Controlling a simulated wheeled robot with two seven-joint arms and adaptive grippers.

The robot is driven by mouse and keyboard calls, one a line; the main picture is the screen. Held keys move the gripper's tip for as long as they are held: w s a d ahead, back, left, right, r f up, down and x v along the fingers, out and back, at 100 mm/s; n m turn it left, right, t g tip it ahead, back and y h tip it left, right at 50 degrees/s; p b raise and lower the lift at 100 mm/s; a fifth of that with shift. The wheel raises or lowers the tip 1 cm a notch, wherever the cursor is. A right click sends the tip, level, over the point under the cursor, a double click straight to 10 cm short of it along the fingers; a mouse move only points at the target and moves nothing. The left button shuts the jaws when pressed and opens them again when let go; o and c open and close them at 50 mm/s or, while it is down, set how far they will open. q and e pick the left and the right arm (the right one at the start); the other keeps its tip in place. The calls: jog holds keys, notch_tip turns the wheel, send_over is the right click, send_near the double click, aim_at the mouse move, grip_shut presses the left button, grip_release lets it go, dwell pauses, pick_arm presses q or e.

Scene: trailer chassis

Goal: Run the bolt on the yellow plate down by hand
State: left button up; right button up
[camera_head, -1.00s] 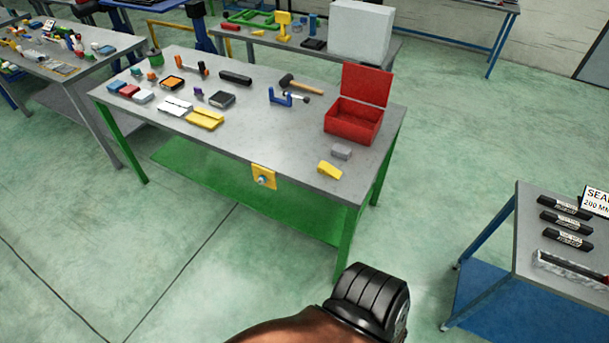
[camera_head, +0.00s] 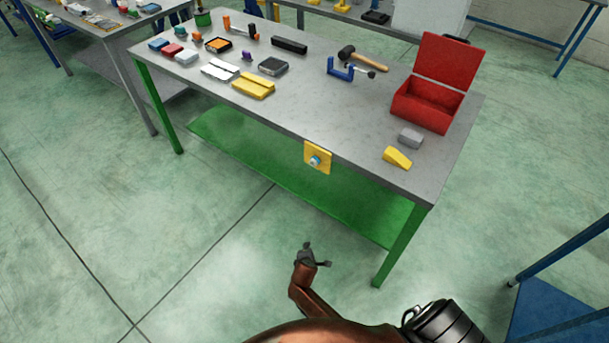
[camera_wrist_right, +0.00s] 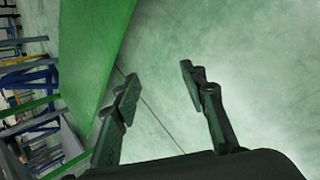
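The yellow plate (camera_head: 324,151) hangs on the front edge of the grey workbench. The bolt (camera_head: 315,161), with a pale round head, sticks out of the plate's face; how far it is in I cannot tell. My right gripper (camera_head: 317,256) is below and in front of the plate, well apart from it, over the floor. In the right wrist view my right gripper (camera_wrist_right: 158,88) has its two fingers spread with nothing between them. The plate and bolt do not show in that view. My left gripper is not in view.
The grey workbench (camera_head: 300,110) has a green lower shelf (camera_head: 290,180), also in the right wrist view (camera_wrist_right: 92,50). A blue-framed table (camera_head: 560,300) is at lower right.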

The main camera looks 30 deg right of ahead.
jog(key=w+r+n+t+h+b, duration=0.25)
jog(key=w+r+b, duration=0.25)
jog(key=w+r, duration=0.65)
pick_arm(q)
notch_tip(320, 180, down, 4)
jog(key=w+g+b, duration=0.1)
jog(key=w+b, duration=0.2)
jog(key=b, duration=0.4)
pick_arm(e)
jog(key=g+h+b, duration=0.2)
jog(key=h, duration=0.7)
send_near(312, 164)
jog(key=d, duration=0.1)
jog(key=shift+m, duration=0.25)
jog(key=b+x, duration=0.2)
jog(key=x, duration=0.4)
jog(key=shift+w, duration=0.2)
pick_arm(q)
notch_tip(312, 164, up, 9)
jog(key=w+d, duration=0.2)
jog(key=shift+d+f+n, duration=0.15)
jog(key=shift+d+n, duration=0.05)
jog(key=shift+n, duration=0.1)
pick_arm(e)
jog(key=shift+w+d+r, duration=0.1)
jog(key=shift+w+d, duration=0.1)
jog(key=shift+d, duration=0.3)
